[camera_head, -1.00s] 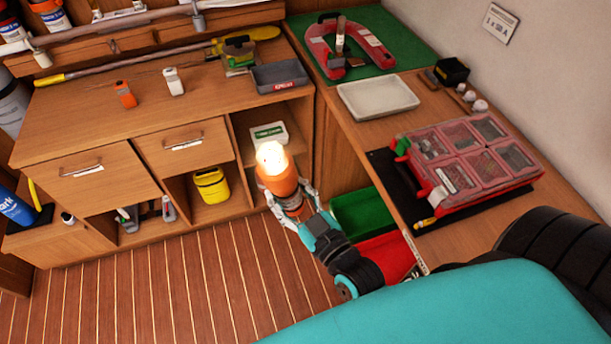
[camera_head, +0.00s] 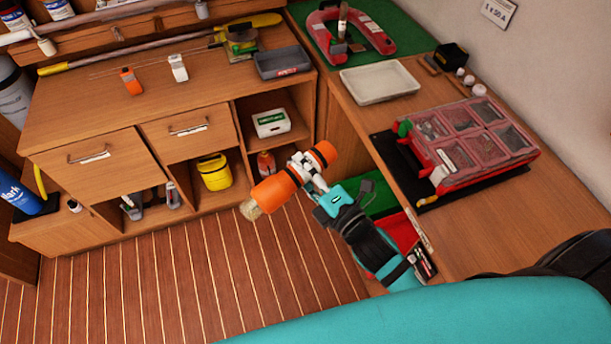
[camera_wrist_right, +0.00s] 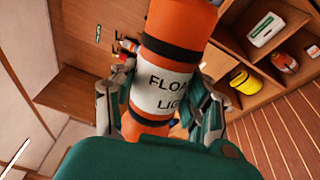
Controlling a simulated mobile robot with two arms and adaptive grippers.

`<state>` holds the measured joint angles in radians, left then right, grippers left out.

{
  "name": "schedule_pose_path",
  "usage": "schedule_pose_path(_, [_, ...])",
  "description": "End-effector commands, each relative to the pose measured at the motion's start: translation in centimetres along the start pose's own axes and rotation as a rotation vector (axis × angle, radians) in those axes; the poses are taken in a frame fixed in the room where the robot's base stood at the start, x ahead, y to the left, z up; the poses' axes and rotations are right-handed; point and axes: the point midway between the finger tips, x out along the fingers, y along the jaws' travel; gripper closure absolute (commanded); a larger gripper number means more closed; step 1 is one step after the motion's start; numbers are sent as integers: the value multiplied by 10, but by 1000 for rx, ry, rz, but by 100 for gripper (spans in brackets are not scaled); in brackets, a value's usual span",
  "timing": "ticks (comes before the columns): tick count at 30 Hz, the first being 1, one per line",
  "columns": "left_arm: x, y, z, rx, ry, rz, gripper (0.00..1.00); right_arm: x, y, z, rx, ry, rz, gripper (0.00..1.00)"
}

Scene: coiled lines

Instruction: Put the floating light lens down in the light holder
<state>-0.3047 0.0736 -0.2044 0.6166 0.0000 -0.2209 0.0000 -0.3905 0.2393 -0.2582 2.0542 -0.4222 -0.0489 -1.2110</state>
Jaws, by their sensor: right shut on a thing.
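The floating light (camera_head: 281,185) is an orange cylinder with black bands. It is tilted in the air, its clear lens end pointing down and left in the head view. My right gripper (camera_head: 306,170) is shut around its middle, over the floor in front of the cabinet. In the right wrist view the light (camera_wrist_right: 165,90) shows a white label, with the gripper fingers (camera_wrist_right: 158,100) on both sides. The lens end cannot be made out there. I cannot identify the light holder with certainty. My left gripper is not in view.
An open cubby holds an orange-and-white object (camera_head: 266,163) below a white box (camera_head: 271,122). A yellow case (camera_head: 214,171) is in the cubby to the left. A green bin (camera_head: 380,190) and a red bin (camera_head: 403,240) lie beside my right arm. The floor (camera_head: 190,285) is clear.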

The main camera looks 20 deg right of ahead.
Motion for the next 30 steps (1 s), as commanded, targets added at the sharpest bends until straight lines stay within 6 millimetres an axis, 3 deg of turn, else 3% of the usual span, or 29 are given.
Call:
schedule_pose_path(4, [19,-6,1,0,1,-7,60,0,-1,-1,-373,1,9,100])
schedule_pose_path(6, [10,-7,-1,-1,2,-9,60,0,4,0,-516,0,6,100])
schedule_pose_path(16, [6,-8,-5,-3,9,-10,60,0,3,0,-1157,0,7,100])
schedule_pose_path(22, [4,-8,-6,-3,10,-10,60,1,3,0,-1358,-2,6,100])
schedule_pose_path(30, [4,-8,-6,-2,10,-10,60,1,3,0,-1400,-3,6,100])
